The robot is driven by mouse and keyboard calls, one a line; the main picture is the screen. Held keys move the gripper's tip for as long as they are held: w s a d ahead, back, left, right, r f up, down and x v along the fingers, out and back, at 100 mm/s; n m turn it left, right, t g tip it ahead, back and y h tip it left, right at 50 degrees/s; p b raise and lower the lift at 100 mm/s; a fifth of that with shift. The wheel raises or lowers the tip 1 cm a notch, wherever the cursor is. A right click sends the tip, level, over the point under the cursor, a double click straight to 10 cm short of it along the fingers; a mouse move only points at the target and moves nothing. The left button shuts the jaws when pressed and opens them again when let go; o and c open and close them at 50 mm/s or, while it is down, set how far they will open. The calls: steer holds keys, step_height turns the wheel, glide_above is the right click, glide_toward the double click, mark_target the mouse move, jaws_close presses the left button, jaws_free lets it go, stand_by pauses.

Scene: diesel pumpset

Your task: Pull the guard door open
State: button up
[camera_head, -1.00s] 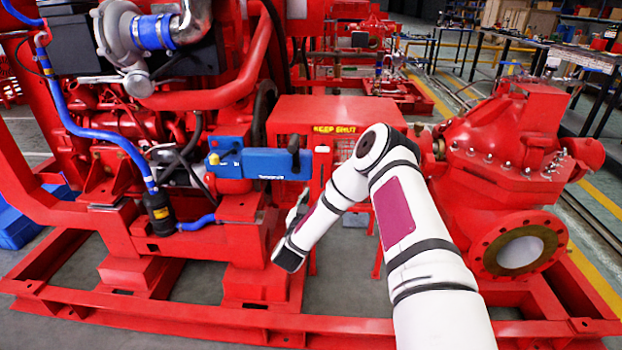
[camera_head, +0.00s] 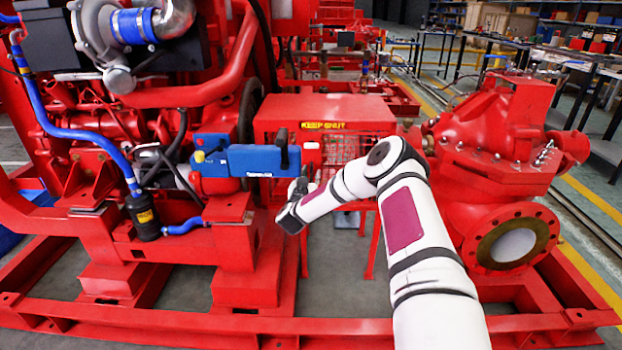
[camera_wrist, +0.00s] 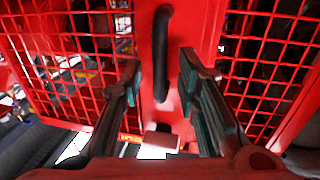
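The red guard (camera_head: 325,108) with the yellow "KEEP SHUT" label stands mid-picture in the head view, with red mesh on its front. In the wrist view, a black curved handle (camera_wrist: 161,55) is fixed upright on a solid red strip between two mesh panels. The guard door appears closed; its edges are not clear. My gripper (camera_wrist: 158,78) is open, one finger on each side of the handle's line, with gaps on both sides. I cannot tell how deep the handle sits between the fingers. In the head view my gripper (camera_head: 301,188) is small and dark before the guard.
A blue box (camera_head: 240,161) juts out left of the guard, close above my gripper. The red pump (camera_head: 490,140) with its round flange stands right. The engine (camera_head: 90,130) fills the left. A red base frame (camera_head: 200,325) runs along the floor in front.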

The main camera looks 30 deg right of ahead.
steer(key=shift+w+d, duration=0.2)
steer(key=shift+d, duration=0.05)
jaws_close()
steer(key=shift+s, duration=0.1)
